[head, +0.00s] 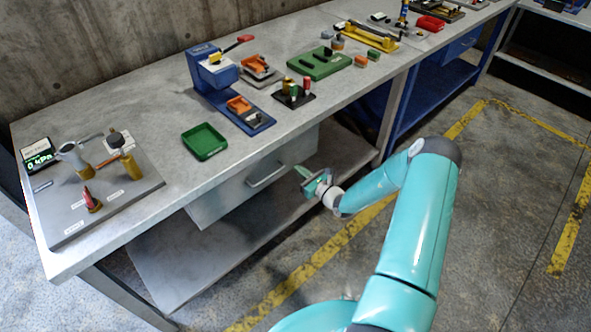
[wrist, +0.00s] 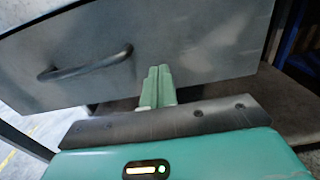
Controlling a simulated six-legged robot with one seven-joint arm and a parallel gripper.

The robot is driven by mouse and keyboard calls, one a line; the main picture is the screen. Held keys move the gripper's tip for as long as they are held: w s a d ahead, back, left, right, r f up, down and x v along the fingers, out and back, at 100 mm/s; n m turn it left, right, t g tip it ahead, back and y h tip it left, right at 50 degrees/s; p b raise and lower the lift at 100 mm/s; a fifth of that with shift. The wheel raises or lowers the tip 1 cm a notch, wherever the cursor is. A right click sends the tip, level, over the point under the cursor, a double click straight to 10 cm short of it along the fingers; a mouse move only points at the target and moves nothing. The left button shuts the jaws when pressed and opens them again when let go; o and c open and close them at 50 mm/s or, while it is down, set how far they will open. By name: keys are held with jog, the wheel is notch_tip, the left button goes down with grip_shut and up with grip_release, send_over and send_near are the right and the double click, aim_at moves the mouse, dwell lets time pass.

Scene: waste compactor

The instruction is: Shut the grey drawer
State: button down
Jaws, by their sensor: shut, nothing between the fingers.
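The grey drawer (head: 232,192) sits under the near workbench, its front panel facing the aisle with a bar handle (head: 266,175). In the head view its front and part of its side show below the tabletop, so it looks at least partly pulled out. My gripper (head: 303,172) is to the right of the handle, close to the drawer front. In the wrist view the drawer front (wrist: 200,45) fills the upper part, with the handle (wrist: 85,63) to the left of my gripper (wrist: 158,72). The green fingers are together and empty, pointing at the panel; contact cannot be told.
The workbench top (head: 130,110) overhangs the drawer. It bears a green tray (head: 204,141), a blue press (head: 212,75) and a gauge plate (head: 70,215). A lower shelf (head: 190,262) lies beneath the drawer.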

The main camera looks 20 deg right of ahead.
jog(key=v, duration=1)
jog(key=shift+a+r, duration=0.15)
jog(key=s+a+r+n+g+y, duration=0.2)
jog(key=s+a+r+n+g, duration=0.2)
jog(key=a+r+n+g, duration=0.45)
jog(key=s+a+r+n+g+y, duration=0.35)
jog(key=a+r+n+g, duration=0.25)
jog(key=a+r+n, duration=0.6)
jog(key=s+d+r+n+t+h, duration=0.2)
jog(key=s+r+n+h, duration=0.9)
jog(key=s+r, duration=0.6)
jog(key=shift+s+d+r+t+h, duration=0.2)
jog(key=shift+s+r+t+h, duration=0.2)
jog(key=shift+s+t, duration=0.2)
jog(key=shift+n, duration=0.25)
